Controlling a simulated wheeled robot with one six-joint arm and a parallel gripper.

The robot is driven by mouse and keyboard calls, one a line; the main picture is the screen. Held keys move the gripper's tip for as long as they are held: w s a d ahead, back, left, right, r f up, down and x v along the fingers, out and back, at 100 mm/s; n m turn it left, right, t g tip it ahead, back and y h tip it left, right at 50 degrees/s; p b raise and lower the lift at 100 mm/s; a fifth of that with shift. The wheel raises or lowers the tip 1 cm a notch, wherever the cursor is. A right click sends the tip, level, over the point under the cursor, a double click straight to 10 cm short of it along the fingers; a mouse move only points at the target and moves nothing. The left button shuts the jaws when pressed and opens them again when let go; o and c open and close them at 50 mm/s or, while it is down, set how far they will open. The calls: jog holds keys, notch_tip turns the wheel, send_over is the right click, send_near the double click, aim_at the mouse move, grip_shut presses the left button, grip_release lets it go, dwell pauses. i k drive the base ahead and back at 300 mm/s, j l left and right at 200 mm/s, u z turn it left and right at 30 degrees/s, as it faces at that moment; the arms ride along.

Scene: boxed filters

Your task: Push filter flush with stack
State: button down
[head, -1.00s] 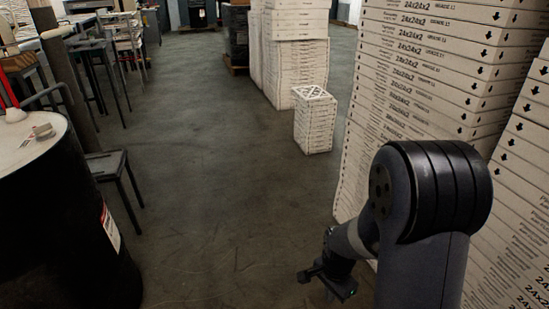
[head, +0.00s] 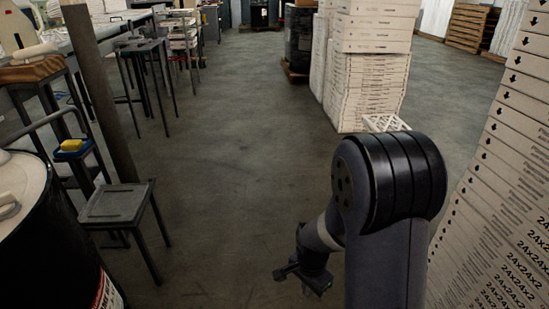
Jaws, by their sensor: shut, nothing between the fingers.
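A tall stack of flat white filter boxes (head: 505,190) marked 24x24x2 fills the right edge. Their printed sides face me, and no single box clearly sticks out. A small stack (head: 383,122) stands ahead on the floor. Only its latticed white top shows; my arm hides the rest. A larger stack of white boxes (head: 368,75) stands behind it. My gripper (head: 303,277) is shut and empty, hanging low over the floor left of the tall stack and touching nothing I can see.
A dark drum (head: 40,245) and a grey stool (head: 115,205) stand close on the left, with stools and workbenches beyond. A dark wrapped load (head: 299,40) stands on a pallet farther back. The floor aisle (head: 235,150) between is clear.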

aim_at(375, 122)
jog(key=i, duration=1.7)
jog(key=i+l+z, duration=0.1)
jog(key=i+z, duration=0.25)
jog(key=i, duration=0.2)
jog(key=i+z, duration=0.4)
jog(key=i, duration=0.15)
jog(key=i+j+z, duration=0.2)
jog(key=i+z, duration=0.15)
jog(key=i, duration=0.2)
jog(key=i+l, duration=0.2)
jog(key=i, duration=0.15)
jog(key=i+l+z, duration=0.1)
jog(key=i, duration=0.3)
jog(key=l, duration=0.05)
